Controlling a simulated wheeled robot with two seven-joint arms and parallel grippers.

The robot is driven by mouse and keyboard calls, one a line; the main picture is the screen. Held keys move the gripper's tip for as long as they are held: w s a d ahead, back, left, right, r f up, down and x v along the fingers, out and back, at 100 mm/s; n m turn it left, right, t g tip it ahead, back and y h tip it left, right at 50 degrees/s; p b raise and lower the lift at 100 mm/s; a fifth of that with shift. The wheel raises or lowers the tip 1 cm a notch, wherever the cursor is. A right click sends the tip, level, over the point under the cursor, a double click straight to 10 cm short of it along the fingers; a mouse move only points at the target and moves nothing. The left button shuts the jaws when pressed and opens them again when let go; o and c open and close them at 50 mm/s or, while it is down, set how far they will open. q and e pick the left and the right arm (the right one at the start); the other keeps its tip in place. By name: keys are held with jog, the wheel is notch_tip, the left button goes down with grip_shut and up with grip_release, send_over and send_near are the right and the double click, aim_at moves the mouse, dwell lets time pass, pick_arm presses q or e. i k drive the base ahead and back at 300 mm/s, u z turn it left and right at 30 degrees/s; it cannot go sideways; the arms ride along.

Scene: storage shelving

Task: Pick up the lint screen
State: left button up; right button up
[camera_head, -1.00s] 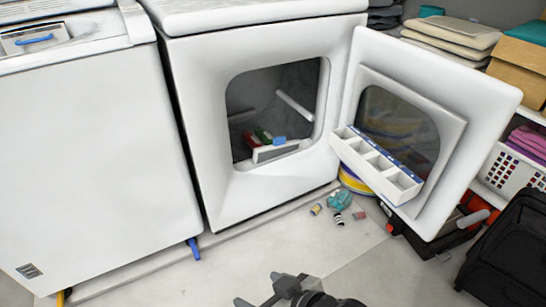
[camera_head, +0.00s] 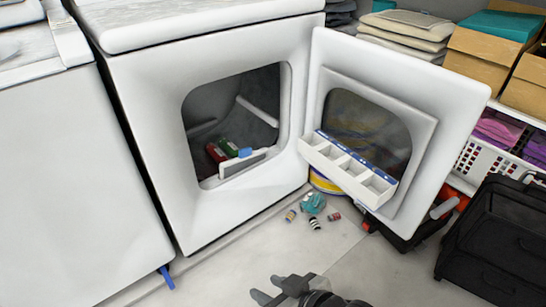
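The dryer (camera_head: 215,100) stands with its round-cornered opening uncovered and its door (camera_head: 440,110) swung out to the right. A flat white piece with a blue tab, which looks like the lint screen (camera_head: 240,166), sits at the lower lip of the opening. Red and green items (camera_head: 217,152) lie just behind it inside the drum. My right gripper (camera_head: 266,288) is at the bottom of the view, low over the floor and well apart from the dryer. Its dark fingers show a gap with nothing between them. My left gripper is out of view.
A white divided tray (camera_head: 350,172) is against the open door. Several small items (camera_head: 313,204) lie on the floor below it. A black case (camera_head: 495,240) stands at right, near shelves with boxes (camera_head: 490,45) and a white basket (camera_head: 480,160).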

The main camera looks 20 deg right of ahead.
aim_at(247, 159)
jog(key=z, duration=0.15)
jog(key=i, duration=1.2)
jog(key=u, duration=0.6)
